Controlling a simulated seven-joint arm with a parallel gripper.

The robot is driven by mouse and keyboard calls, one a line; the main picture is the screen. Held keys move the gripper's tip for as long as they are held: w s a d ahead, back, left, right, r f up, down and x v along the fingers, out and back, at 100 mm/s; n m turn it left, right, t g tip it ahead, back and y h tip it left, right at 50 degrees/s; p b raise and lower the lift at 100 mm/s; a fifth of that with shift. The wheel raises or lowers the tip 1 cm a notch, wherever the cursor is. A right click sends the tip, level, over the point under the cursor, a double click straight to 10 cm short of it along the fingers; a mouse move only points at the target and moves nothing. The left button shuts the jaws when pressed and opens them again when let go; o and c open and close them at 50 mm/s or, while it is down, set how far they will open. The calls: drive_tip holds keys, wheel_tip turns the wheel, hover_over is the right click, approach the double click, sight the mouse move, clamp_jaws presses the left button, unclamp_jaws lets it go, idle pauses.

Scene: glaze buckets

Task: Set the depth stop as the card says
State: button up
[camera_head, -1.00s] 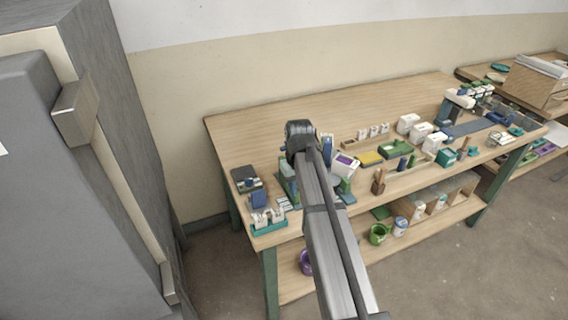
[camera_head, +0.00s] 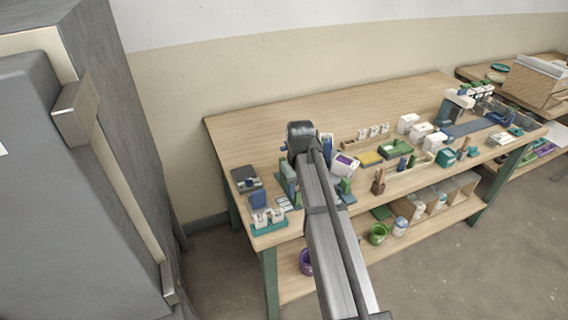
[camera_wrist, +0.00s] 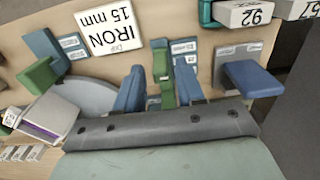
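A white card (camera_wrist: 110,27) with large black print, which reads IRON and 15 mm, lies at the upper left of the wrist view. My gripper (camera_wrist: 160,88) points down at the bench, its two blue fingers apart. A green upright piece (camera_wrist: 161,62) stands between the fingers, with small labels around its foot. Whether a finger touches it, I cannot tell. In the head view my gripper is at the bench's left part, mostly hidden behind my arm. A blue and green stand (camera_head: 288,178) shows just left of the arm there.
In the wrist view, a blue block (camera_wrist: 252,78) stands right, a blue and green stand (camera_wrist: 42,72) left, and numbered white blocks (camera_wrist: 245,13) at upper right. A teal tray (camera_head: 268,228) sits at the bench's front left corner. The bench's back left is clear.

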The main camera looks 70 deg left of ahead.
drive_tip(key=shift+r, duration=3.5)
